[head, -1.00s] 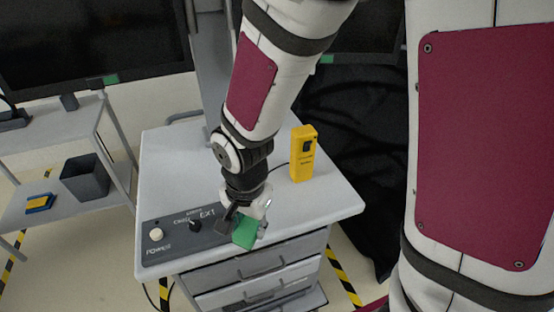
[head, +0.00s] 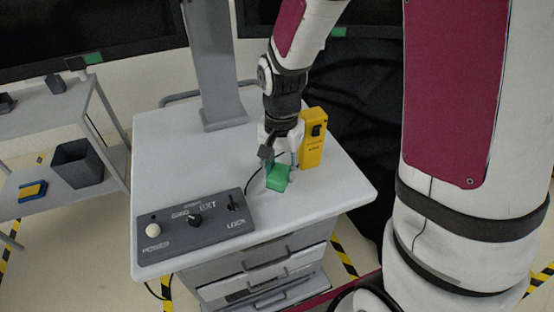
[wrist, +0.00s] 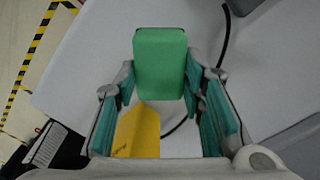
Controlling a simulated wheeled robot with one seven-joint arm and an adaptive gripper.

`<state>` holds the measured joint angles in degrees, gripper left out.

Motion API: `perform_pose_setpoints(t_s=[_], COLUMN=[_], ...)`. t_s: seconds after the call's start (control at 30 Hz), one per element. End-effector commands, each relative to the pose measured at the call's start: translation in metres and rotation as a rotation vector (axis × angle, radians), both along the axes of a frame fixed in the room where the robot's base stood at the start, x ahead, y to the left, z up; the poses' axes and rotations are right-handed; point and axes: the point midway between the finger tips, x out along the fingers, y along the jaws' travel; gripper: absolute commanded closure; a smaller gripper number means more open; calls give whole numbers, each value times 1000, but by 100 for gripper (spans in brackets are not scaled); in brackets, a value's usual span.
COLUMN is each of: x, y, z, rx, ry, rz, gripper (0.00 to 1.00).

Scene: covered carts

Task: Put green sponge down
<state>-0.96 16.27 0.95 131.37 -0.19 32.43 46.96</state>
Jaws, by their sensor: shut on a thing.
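The green sponge (head: 278,179) is a small block held in my gripper (head: 281,163) over the right part of the white cart top (head: 185,150). In the wrist view the sponge (wrist: 160,62) sits between the far ends of the teal-padded fingers of my gripper (wrist: 160,85). My gripper points down and is shut on it. I cannot tell whether the sponge's underside touches the cart top.
A yellow device (head: 313,138) stands upright just right of my gripper; it also shows in the wrist view (wrist: 138,133). A grey control box (head: 195,228) with knobs lies at the cart's front left. The cart top behind that box is clear. A black cable runs near the sponge.

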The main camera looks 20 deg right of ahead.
Motion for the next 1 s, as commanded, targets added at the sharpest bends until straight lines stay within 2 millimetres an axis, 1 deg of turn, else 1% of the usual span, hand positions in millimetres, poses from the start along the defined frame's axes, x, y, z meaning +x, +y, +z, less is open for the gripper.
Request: perform_pose_setpoints(t_s=[0.27, 0.4, 0.5, 0.77, 0.8, 0.87, 1.0], x=[19, 18, 18, 19, 19, 19, 19], y=[-16, -16, -16, -15, -15, -15, -15], z=[-2, -25, -34, -38, -38, -38, -37], rx=[0, 0, 0, -1, -1, -1, -1], ry=[1, 6, 3, -1, -1, -1, -1], rz=[-2, 1, 1, 2, 2, 2, 2], gripper=[91, 91, 91, 91, 57, 44, 44])
